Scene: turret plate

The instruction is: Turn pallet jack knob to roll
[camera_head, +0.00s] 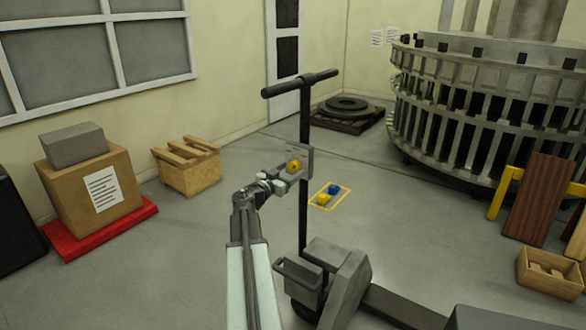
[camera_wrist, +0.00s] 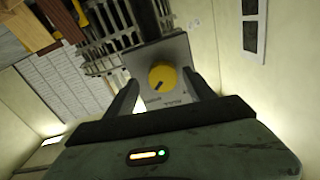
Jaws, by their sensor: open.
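The pallet jack (camera_head: 342,282) stands on the floor in the middle of the head view, with an upright post and a T-handle at the top. A small grey control plate is fixed to the post and bears a round yellow knob (camera_head: 294,166). In the wrist view the yellow knob (camera_wrist: 162,77) faces me, with a dark pointer mark toward its lower left; the plate's lettering is too small to read. My gripper (camera_head: 279,180) is close in front of the plate. In the wrist view my gripper (camera_wrist: 160,98) is open, its fingers on either side of the knob; contact cannot be told.
A yellow-outlined floor patch (camera_head: 330,196) holds a blue and a yellow item. A cardboard box (camera_head: 92,187) on a red base and a wooden crate (camera_head: 188,170) stand left. A large ribbed turret ring (camera_head: 480,115) and an open wooden box (camera_head: 550,275) are at right.

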